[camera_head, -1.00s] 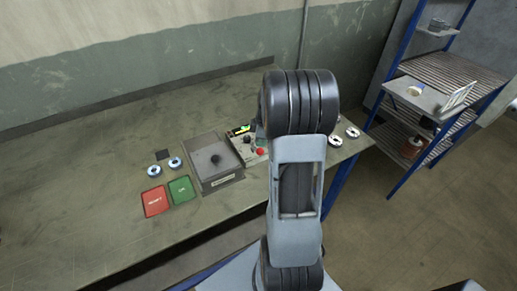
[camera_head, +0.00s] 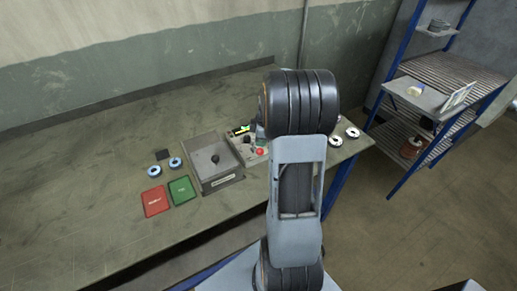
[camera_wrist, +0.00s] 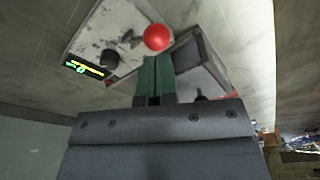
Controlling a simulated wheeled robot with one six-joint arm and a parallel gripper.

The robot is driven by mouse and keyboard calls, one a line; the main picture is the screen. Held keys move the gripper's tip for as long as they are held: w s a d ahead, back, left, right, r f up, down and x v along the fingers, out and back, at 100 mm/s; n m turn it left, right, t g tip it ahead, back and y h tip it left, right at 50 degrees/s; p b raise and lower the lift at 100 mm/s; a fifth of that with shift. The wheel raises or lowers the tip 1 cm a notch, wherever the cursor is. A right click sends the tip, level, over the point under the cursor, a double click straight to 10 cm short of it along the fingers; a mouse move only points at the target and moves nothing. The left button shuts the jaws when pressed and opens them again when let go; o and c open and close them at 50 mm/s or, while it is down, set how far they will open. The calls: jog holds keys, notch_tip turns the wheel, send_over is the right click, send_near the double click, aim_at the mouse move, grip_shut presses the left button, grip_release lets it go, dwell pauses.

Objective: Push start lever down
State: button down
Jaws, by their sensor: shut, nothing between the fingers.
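The start lever's red ball knob (camera_head: 260,152) shows just left of my arm in the head view. In the wrist view the red knob (camera_wrist: 157,37) is large and lies right past my fingertips. It sits by a light grey control box (camera_wrist: 112,30) with a black knob (camera_wrist: 109,59) and a lit display (camera_wrist: 86,69). My gripper (camera_wrist: 157,62) has its green fingers together, with nothing between them. The fingertips overlap the knob's lower edge in the picture; I cannot tell whether they touch it. In the head view my arm hides the gripper.
A grey open-topped bin (camera_head: 219,181) stands left of the control box. A red tray (camera_head: 155,201), a green tray (camera_head: 182,190) and two discs (camera_head: 165,167) lie farther left. More discs (camera_head: 343,136) lie right of my arm. A shelf rack (camera_head: 445,70) stands at the right.

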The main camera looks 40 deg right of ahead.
aim_at(261, 149)
jog(key=shift+f, duration=0.25)
dwell(0.4)
jog(key=shift+f+b, duration=1.8)
jog(key=shift+r+p, duration=2.9)
jog(key=shift+r, duration=1.7)
